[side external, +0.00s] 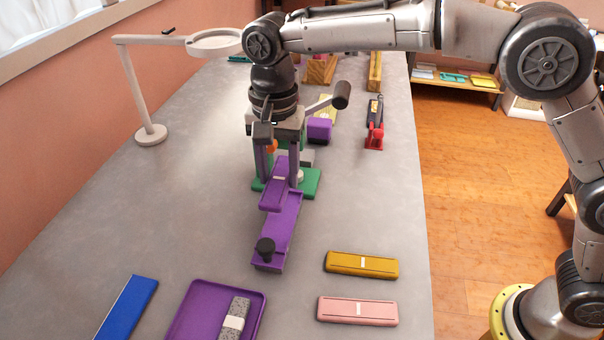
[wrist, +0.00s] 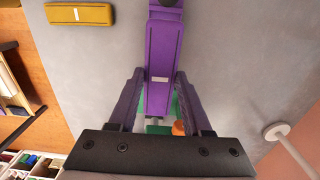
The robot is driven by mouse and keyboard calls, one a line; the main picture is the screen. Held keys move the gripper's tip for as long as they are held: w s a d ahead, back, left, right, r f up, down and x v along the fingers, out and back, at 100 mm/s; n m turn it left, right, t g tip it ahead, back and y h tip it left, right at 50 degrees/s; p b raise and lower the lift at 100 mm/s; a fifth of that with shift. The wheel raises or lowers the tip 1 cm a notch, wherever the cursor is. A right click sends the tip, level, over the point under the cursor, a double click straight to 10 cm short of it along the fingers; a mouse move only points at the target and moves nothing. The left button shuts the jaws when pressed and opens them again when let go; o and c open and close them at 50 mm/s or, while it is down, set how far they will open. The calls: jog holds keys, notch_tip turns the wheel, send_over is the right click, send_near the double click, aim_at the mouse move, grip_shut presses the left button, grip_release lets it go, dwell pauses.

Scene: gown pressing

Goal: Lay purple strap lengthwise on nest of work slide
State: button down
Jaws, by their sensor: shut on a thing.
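The purple strap (side external: 272,193), a flat bar with a white mark across it, is held in my gripper (side external: 279,172). In the wrist view the strap (wrist: 160,62) lies between the two fingers of my gripper (wrist: 160,82), pointing away along the slide. The purple work slide (side external: 284,228) runs out from the green-based press and has a black knob (side external: 265,248) at its near end. The strap's near end overlaps the slide's far part in the picture, roughly lined up with it. I cannot tell whether they touch. The nest is hidden or not distinct.
The press's green base (side external: 311,184) and lever (side external: 341,95) are close around my gripper. A gold strap (side external: 345,272), a pink strap (side external: 340,318), a purple tray (side external: 190,318) with a speckled strap and a blue strip (side external: 128,305) lie nearer. A lamp (side external: 150,134) stands left.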

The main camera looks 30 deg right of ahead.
jog(key=shift+a, duration=0.1)
dwell(0.3)
send_over(281, 219)
jog(key=shift+f, duration=3.4)
jog(key=shift+f, duration=1)
jog(key=shift+c, duration=1.3)
grip_release()
